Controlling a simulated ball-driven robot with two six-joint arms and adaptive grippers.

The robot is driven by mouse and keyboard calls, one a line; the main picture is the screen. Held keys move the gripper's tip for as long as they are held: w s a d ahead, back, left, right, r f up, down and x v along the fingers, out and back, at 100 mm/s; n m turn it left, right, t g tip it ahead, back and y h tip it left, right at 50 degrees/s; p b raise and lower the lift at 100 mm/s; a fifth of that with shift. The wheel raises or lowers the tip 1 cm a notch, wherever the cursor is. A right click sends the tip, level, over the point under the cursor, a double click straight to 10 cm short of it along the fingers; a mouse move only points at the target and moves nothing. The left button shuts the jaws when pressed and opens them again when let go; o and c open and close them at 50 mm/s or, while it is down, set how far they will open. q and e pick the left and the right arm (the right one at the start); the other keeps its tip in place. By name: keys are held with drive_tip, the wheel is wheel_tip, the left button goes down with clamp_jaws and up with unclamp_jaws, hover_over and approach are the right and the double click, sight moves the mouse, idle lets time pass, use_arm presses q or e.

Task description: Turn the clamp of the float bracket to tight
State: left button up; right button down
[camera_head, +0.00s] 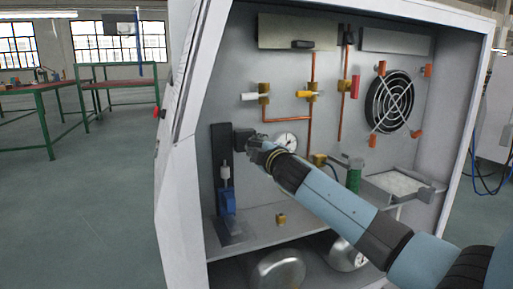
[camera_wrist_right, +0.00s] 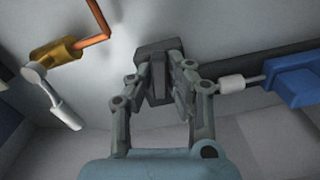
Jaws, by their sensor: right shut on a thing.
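My right gripper (camera_head: 260,149) reaches into the open cabinet from the lower right. In the right wrist view its two fingers (camera_wrist_right: 160,90) are shut on a dark grey block (camera_wrist_right: 158,50), which looks like the clamp of the float bracket. The block (camera_head: 243,139) sits beside the upper part of a dark upright rail (camera_head: 219,150); the rail also shows in the wrist view (camera_wrist_right: 262,66). Below the block, a blue part (camera_head: 227,203) with a white cylinder (camera_head: 225,172) stands in front of the rail. The fingers hide part of the block. My left gripper is not in view.
A pressure gauge (camera_head: 286,141) and copper pipes (camera_head: 313,80) with brass valves are close right of the gripper. A fan (camera_head: 391,101) is at the upper right. A small brass piece (camera_head: 281,219) sits on the shelf (camera_head: 262,228). The cabinet's left edge (camera_head: 190,130) is near.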

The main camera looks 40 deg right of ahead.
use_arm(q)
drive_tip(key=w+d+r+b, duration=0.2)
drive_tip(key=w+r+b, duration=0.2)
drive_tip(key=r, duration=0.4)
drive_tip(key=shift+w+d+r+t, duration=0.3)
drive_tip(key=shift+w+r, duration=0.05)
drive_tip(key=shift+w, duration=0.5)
use_arm(e)
drive_tip(key=shift+f+m, duration=0.2)
drive_tip(key=shift+m, duration=7.3)
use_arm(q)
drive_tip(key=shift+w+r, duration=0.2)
use_arm(e)
drive_tip(key=c, duration=1.4)
unclamp_jaws()
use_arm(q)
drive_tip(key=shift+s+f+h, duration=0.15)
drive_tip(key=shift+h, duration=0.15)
use_arm(e)
drive_tip(key=shift+o, duration=0.6)
drive_tip(key=shift+r, duration=0.1)
